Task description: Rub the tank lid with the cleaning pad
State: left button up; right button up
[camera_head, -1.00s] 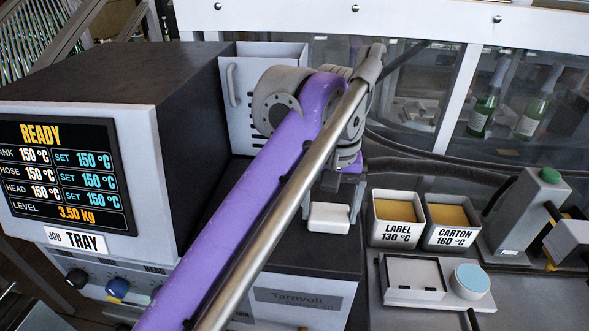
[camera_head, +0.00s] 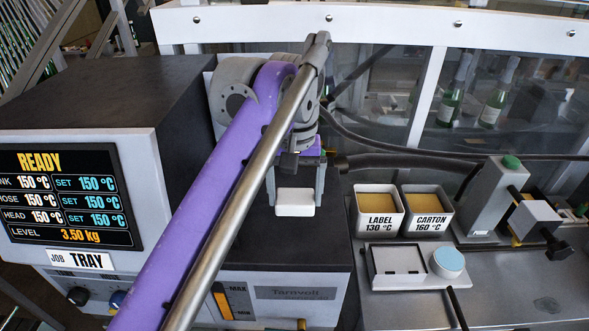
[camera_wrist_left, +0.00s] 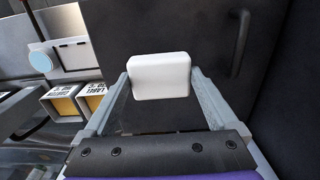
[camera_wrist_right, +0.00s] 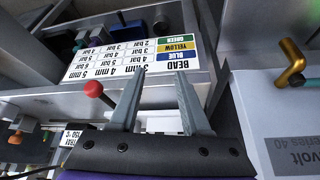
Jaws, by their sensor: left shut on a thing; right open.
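The white cleaning pad (camera_head: 295,204) is a small rounded block between the fingertips of my left gripper (camera_head: 295,194). The left gripper is shut on it. The pad also shows in the left wrist view (camera_wrist_left: 160,76). It is over the dark top of the melter unit, which I take for the tank lid (camera_head: 265,240); a dark bar handle (camera_wrist_left: 240,42) stands on the dark surface in the left wrist view. I cannot tell whether the pad touches it. My right gripper (camera_wrist_right: 160,75) is open and empty, seen only in the right wrist view.
The melter's display housing (camera_head: 70,190) stands left. The LABEL box (camera_head: 378,212) and CARTON box (camera_head: 427,210) stand right, with a shallow tray (camera_head: 398,262) and round blue-topped pad (camera_head: 447,262) before them. A bead chart (camera_wrist_right: 135,55) and red knob (camera_wrist_right: 93,89) are near my right gripper.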

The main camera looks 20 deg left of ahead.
pick_arm(q)
jog(key=shift+a+r+p, duration=0.2)
jog(key=shift+r+p, duration=0.35)
jog(key=shift+r, duration=0.45)
jog(key=shift+d+r+p, duration=0.15)
jog(key=shift+r+p, duration=0.5)
jog(key=shift+r, duration=0.3)
pick_arm(e)
jog(key=r, duration=0.4)
jog(key=shift+w+d, duration=0.15)
jog(key=shift+w, duration=0.2)
jog(key=shift+f, duration=0.1)
